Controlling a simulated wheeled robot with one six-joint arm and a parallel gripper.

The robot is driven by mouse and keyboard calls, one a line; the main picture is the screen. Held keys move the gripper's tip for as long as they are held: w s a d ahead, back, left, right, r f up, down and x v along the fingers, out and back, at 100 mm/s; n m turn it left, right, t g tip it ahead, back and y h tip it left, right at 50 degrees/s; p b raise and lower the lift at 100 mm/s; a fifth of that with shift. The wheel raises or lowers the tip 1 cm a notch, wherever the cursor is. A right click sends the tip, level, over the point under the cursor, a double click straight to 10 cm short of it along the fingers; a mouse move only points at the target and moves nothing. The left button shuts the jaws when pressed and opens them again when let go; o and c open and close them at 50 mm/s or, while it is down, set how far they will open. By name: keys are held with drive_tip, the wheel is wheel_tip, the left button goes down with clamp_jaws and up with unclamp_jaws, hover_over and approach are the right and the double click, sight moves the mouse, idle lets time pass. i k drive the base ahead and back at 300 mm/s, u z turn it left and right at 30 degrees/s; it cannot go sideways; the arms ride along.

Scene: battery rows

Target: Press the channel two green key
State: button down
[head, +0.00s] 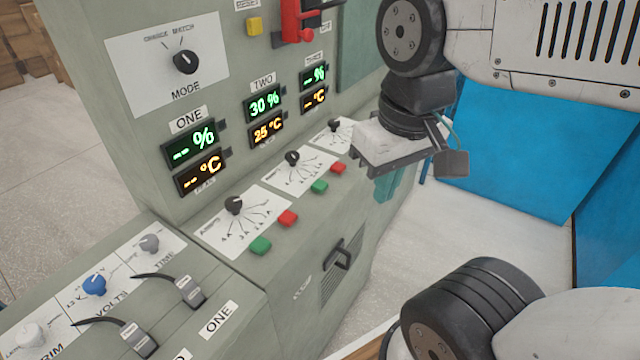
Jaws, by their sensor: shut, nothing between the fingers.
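The channel two green key (319,187) sits on the sloped ledge of the grey-green console, below the TWO displays, with a red key (338,168) just beyond it. The TWO displays (265,116) read 30 % and 25 °C. The channel two knob (292,158) is on a white dial plate to the left of the keys. My gripper (386,188) hangs to the right of this key, apart from it, its teal fingers pointing down and shut on nothing. Its white body hides part of the third channel's area.
Channel one has its own green key (260,246), red key (288,218) and knob (234,205), nearer to me. A black handle (338,254) sticks out from the console front. Lever switches (190,290) stand at lower left. A blue panel (540,150) stands at right.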

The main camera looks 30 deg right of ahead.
sight(319, 186)
drive_tip(key=z, duration=0.75)
drive_tip(key=k, duration=0.4)
drive_tip(key=u, duration=0.45)
